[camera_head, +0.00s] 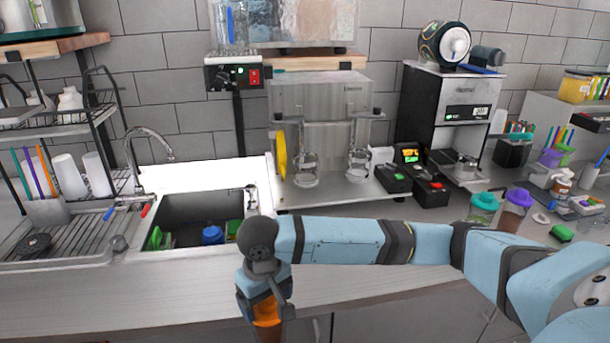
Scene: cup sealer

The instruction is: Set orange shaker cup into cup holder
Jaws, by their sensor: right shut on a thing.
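My right gripper (266,312) reaches in from the right and hangs low in front of the counter, pointing down. It is shut on the orange shaker cup (267,318), whose orange part shows between the fingers with a brown part below. The cup's lower end is cut off by the bottom of the picture, and the gripper hides part of it. I cannot make out which thing is the cup holder. My left gripper is not in view.
A sink (190,215) lies behind the gripper, with a steel two-spout machine (320,110) at its right. A coffee machine (455,115) stands further right, near a teal-lidded cup (484,205) and a purple-lidded cup (516,210). The counter's front strip (150,290) is clear.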

